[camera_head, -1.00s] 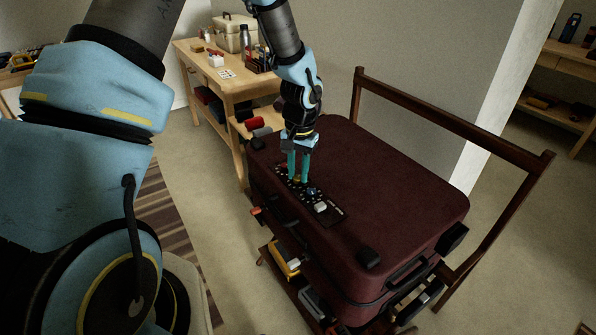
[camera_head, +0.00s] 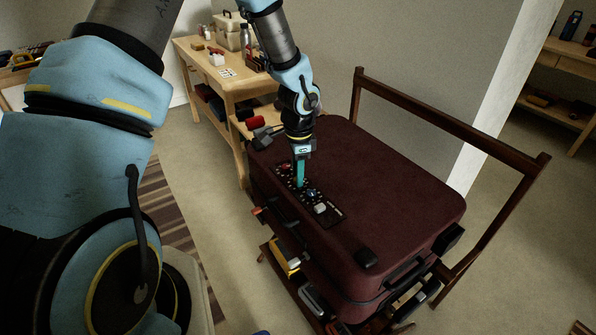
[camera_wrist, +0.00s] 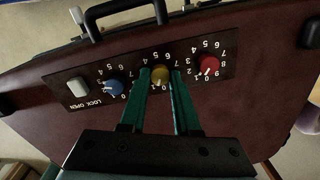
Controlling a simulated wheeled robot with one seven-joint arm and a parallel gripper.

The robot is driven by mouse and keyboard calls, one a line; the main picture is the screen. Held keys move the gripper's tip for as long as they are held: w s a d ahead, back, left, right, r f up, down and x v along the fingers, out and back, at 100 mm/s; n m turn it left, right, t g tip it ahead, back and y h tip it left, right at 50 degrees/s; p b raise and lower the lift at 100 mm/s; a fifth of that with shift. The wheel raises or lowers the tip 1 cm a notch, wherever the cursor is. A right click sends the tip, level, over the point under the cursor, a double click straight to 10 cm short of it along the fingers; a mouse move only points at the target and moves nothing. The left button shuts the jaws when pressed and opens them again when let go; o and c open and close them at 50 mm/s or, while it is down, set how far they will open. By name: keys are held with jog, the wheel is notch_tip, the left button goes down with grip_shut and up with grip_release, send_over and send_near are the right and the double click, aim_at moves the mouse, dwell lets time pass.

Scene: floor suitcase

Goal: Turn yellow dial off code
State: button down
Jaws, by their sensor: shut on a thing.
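The maroon suitcase (camera_head: 385,200) lies flat on a dark wooden luggage rack, and a black lock panel (camera_head: 332,213) is set in its top near the front edge. In the wrist view the panel (camera_wrist: 90,70) carries a blue dial (camera_wrist: 114,87), a yellow dial (camera_wrist: 160,78) and a red dial (camera_wrist: 208,66), each ringed by white numbers. A pale lock slider (camera_wrist: 77,87) sits at the panel's left end. My gripper (camera_head: 300,183) points down at the panel; in the wrist view its teal fingers (camera_wrist: 160,88) are shut on the yellow dial, one on each side.
The suitcase handle (camera_wrist: 125,15) rises beside the panel. A raised wooden rail (camera_head: 450,125) stands behind the suitcase. A wooden workbench (camera_head: 235,85) with tools is at the back. Several items sit on the rack's lower part, including a yellow one (camera_head: 285,256).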

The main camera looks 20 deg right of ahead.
jog(key=shift+m, duration=0.7)
jog(key=c, duration=0.6)
grip_release()
jog(key=shift+c, duration=0.2)
notch_tip(320, 180, up, 11)
jog(key=shift+s+b, duration=0.2)
jog(key=shift+b, duration=0.15)
jog(key=shift+a+f, duration=0.1)
